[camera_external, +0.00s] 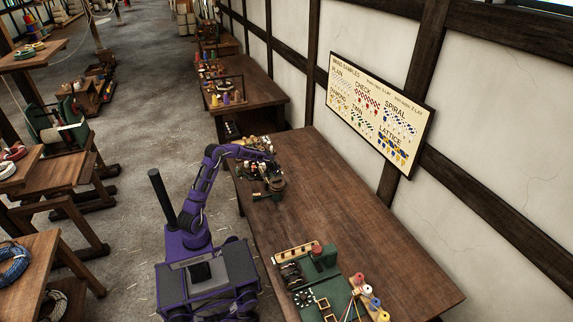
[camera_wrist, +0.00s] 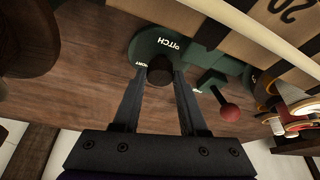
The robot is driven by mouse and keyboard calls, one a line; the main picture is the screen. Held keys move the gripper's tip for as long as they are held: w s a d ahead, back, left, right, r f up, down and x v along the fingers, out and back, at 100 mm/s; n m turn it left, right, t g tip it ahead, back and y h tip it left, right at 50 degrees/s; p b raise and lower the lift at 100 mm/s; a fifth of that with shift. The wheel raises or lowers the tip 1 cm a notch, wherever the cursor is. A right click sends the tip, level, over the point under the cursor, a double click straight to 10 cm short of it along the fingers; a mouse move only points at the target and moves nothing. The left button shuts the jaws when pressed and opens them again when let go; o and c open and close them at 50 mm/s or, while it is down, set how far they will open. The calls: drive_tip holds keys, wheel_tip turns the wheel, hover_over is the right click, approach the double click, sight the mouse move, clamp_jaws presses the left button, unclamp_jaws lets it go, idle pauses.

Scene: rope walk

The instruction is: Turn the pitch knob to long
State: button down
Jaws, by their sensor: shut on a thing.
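The pitch knob (camera_wrist: 160,69) is a dark, round cap on a green plate (camera_wrist: 150,45) in the wrist view. The plate is lettered PITCH, with part of a word by the left finger and another small word to the right of the knob. My gripper (camera_wrist: 157,84) has one finger on each side of the knob and is shut on it. No clear pointer mark shows on the knob. In the external view my arm reaches over the far left part of the bench (camera_external: 330,210); the knob is too small to make out there.
A red ball-ended lever (camera_wrist: 229,112) stands close to the right of my gripper in the wrist view. Colored spools (camera_wrist: 300,115) are further right. In the external view, a green device (camera_external: 325,290) stands at the bench's near end, and a samples board (camera_external: 380,110) hangs on the wall.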

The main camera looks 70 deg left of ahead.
drive_tip(key=shift+n, duration=0.6)
drive_tip(key=shift+c, duration=2.2)
unclamp_jaws()
drive_tip(key=p+v, duration=0.2)
drive_tip(key=v, duration=1.5)
drive_tip(key=shift+d+r, duration=0.25)
drive_tip(key=shift+d, duration=0.05)
drive_tip(key=shift+w+p, duration=0.1)
drive_tip(key=shift+p, duration=0.2)
